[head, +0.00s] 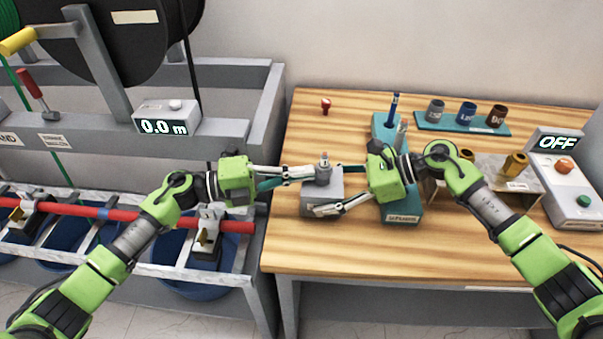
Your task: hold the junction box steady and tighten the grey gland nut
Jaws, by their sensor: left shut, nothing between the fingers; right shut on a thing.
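The grey junction box (322,190) stands on the wooden bench near its left end. A small grey fitting, apparently the gland nut (324,162), stands upright on top of it, with a small reddish tip. My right gripper (330,188) reaches in from the right and is shut on the junction box, one finger along its front and the other towards its back. My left gripper (312,173) is shut and empty, its fingertips at the box's upper left, close beside the fitting. Whether they touch it cannot be told.
A teal rack (403,217) stands right of the box, partly behind my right gripper. A teal tray (436,123) holds several sockets behind. A control box (570,190) reading OFF is far right. The cable-reel stand (240,140) borders the bench's left.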

